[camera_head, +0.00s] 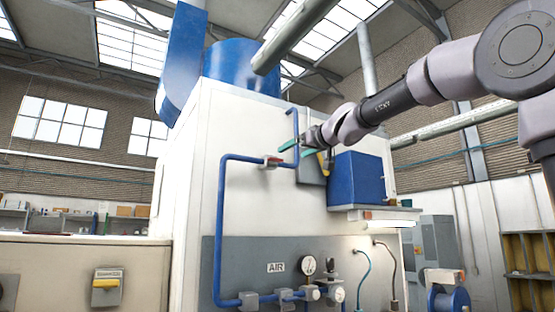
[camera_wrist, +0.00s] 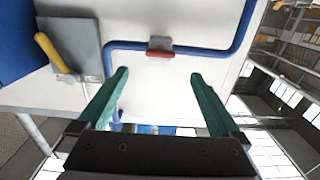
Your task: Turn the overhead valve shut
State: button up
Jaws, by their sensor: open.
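A valve with a grey body and a red handle (camera_head: 270,160) sits on the upper run of a blue pipe (camera_head: 221,215) on the white cabinet's front. In the wrist view the red handle (camera_wrist: 161,59) lies ahead of and between my green fingertips, apart from both. It appears roughly along the pipe, but I cannot tell its exact angle. My gripper (camera_head: 283,149) is open and empty, close to the valve on its right in the head view. Its two spread fingers also show in the wrist view (camera_wrist: 159,75).
A grey box with a yellow lever (camera_wrist: 52,53) is mounted near the valve. A blue box (camera_head: 357,179) stands on a shelf to the right. Gauges (camera_head: 308,265) and more blue piping sit below on the grey AIR panel (camera_head: 240,260).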

aim_at(275, 160)
jog(key=x, duration=1.1)
jog(key=shift+r, duration=0.3)
jog(key=c, duration=1.3)
